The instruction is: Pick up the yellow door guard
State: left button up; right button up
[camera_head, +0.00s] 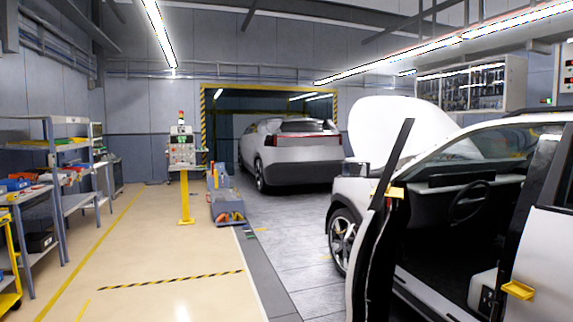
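A white car (550,230) stands at the right with its front door (372,262) swung open and its bonnet (385,130) raised. A small yellow block (395,192) sits on the edge of the open door, just below the window frame. A second yellow piece (518,290) sits low on the car's side, near the rear edge of the door opening. I cannot tell for sure which of the two is the door guard. Neither of my grippers is in view.
A shelf rack (60,170) with bins and a yellow cart (12,255) stand at the left. A control panel (182,150) on a yellow post and a low grey tool trolley (226,200) stand ahead. Another car (290,150) is behind. The beige floor at centre left is clear.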

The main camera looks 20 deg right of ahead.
aim_at(395, 192)
jog(key=z, duration=0.8)
jog(key=i, duration=1.25)
jog(key=u, duration=0.5)
jog(key=i, duration=1.55)
jog(key=z, duration=0.25)
